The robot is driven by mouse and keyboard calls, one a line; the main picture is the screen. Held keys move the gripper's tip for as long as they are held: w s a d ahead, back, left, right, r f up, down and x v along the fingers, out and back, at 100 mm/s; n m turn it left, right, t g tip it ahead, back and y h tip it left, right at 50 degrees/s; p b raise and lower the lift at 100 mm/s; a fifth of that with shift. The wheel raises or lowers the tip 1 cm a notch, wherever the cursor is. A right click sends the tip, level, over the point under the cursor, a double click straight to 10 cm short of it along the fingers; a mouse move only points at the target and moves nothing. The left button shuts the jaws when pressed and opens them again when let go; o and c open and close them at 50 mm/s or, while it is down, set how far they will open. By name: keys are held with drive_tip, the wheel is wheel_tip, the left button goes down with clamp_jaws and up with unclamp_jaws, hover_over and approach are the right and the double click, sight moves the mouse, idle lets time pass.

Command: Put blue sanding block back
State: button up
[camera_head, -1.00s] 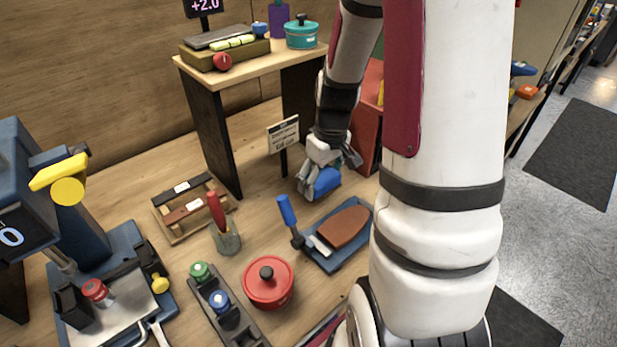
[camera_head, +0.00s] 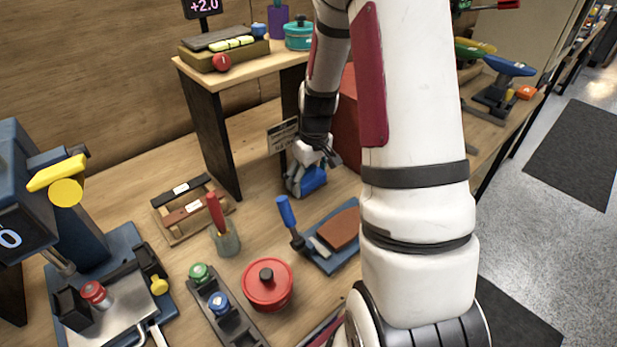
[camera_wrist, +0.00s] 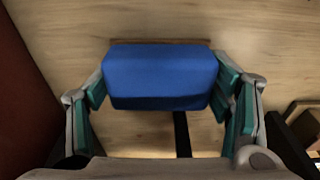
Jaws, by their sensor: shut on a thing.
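The blue sanding block (camera_head: 314,180) is held in my gripper (camera_head: 305,181), beneath the sign near the red cabinet. In the wrist view the blue block (camera_wrist: 160,72) sits between the two teal-padded fingers of my gripper (camera_wrist: 162,82), with a thin brown edge along its far side. Whether its underside touches the table I cannot tell. A wooden rack (camera_head: 172,237) lies to the left of the gripper and carries a dark piece and a brown piece, each with a white label.
A small sign (camera_head: 282,135) on a dark post stands right behind the gripper. A red cabinet (camera_head: 346,125) is close on its right. A blue tray (camera_head: 345,262) with a brown pad and a blue-handled tool lies in front. A red pot (camera_head: 268,291) stands nearer.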

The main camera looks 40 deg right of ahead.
sight(312, 178)
drive_tip(key=shift+f, duration=0.15)
drive_tip(key=o, duration=1.2)
wheel_tip(312, 178, up, 12)
drive_tip(key=s, duration=0.2)
drive_tip(key=s+a+r+t, duration=0.1)
drive_tip(key=s+a+r, duration=0.7)
drive_tip(key=a+r, duration=0.4)
drive_tip(key=s+a, duration=0.4)
drive_tip(key=s, duration=0.2)
drive_tip(key=s+a+r+t, duration=0.1)
drive_tip(key=s+a, duration=0.2)
drive_tip(key=s, duration=0.3)
drive_tip(key=shift+s+a+r+p, duration=0.2)
drive_tip(key=shift+a+r+p, duration=0.1)
drive_tip(key=shift+a, duration=0.05)
drive_tip(key=shift+r+t+p, duration=0.4)
drive_tip(key=shift+r+p, duration=0.6)
drive_tip(key=shift+r, duration=0.25)
